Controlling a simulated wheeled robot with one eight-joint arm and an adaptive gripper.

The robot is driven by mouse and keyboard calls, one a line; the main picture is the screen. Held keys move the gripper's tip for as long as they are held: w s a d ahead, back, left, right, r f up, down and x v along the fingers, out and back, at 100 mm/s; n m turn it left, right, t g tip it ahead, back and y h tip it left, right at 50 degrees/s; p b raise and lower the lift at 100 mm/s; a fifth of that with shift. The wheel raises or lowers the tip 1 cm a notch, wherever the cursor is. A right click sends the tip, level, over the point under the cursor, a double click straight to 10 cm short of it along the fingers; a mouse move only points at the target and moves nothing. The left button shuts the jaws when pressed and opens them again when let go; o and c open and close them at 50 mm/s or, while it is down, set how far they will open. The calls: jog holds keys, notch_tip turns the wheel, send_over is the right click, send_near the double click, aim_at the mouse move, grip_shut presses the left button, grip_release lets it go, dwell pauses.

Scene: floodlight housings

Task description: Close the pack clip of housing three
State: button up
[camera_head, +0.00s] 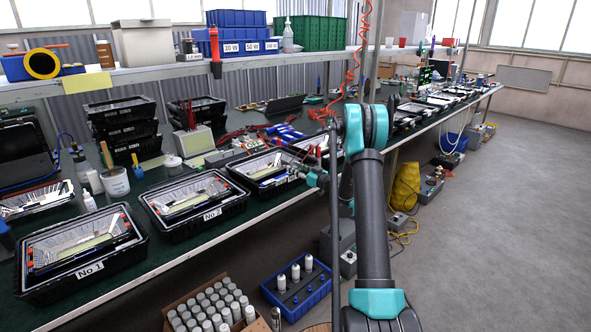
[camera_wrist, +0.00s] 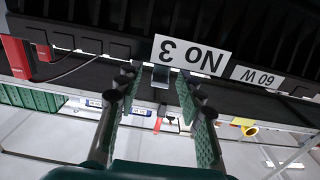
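Housing three (camera_head: 237,172) is a black, open-topped case on the green bench, third from the near end, partly hidden by my arm in the head view. Its wall fills the top of the wrist view, with an upside-down "NO 3" label (camera_wrist: 192,57). A small grey piece, which looks like the pack clip (camera_wrist: 161,76), shows beside the label. My gripper (camera_wrist: 158,82) is open, its two fingers apart on either side of that piece. I cannot tell whether they touch it. In the head view my gripper (camera_head: 312,178) is at the housing's front right side.
Housing No 1 (camera_head: 90,270) and housing No 2 (camera_head: 211,215) stand nearer on the bench. More housings line its far end. A box of white bottles (camera_head: 180,302) and a blue crate (camera_head: 297,296) are on the floor below.

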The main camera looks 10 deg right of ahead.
jog(key=shift+w+a, duration=0.15)
jog(key=shift+w, duration=0.05)
grip_shut()
